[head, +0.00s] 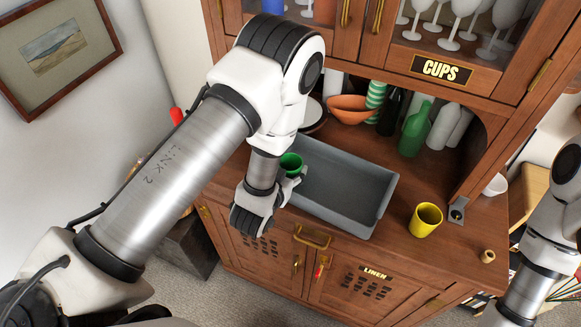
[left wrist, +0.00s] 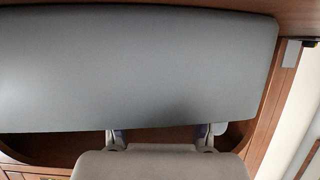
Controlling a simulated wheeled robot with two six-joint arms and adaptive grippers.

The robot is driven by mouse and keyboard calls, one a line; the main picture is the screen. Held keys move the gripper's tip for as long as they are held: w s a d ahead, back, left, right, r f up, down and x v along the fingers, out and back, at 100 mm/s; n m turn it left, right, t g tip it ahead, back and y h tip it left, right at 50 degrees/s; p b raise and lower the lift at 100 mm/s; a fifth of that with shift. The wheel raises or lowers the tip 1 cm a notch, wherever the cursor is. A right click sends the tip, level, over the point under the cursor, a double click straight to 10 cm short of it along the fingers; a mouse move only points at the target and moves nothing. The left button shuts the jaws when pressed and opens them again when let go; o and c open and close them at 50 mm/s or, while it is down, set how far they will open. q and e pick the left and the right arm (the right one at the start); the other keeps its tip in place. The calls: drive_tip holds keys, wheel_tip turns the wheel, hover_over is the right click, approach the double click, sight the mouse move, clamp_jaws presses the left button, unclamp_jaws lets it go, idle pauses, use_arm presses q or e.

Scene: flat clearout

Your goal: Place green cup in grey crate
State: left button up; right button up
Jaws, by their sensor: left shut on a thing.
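The green cup (head: 291,162) shows in the head view at the left end of the grey crate (head: 345,170). My left gripper (head: 290,178) is shut on the cup; the wrist and fingers cover part of it. The cup overlaps the crate's left end in the picture; I cannot tell whether it is over the crate or beside it. The crate stands empty on the cabinet's wooden top. In the left wrist view a grey surface, seemingly the crate (left wrist: 140,70), fills the upper middle, and the cup cannot be made out. My right gripper is outside the view.
A yellow cup (head: 426,219) stands right of the crate, with a small wooden ring (head: 487,256) further right. Behind are an orange bowl (head: 350,109), a green bottle (head: 415,130) and other vessels in the cabinet's alcove. Cabinet doors with glasses hang above.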

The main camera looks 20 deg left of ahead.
use_arm(q)
drive_tip(key=shift+f, duration=0.1)
drive_tip(key=o, duration=0.9)
drive_tip(key=shift+o, duration=0.2)
drive_tip(key=shift+s, duration=0.15)
drive_tip(key=b+v, duration=0.2)
drive_tip(key=v, duration=0.3)
drive_tip(key=shift+s, duration=0.3)
drive_tip(key=p+v, duration=0.6)
drive_tip(key=p, duration=0.1)
drive_tip(key=shift+r, duration=0.35)
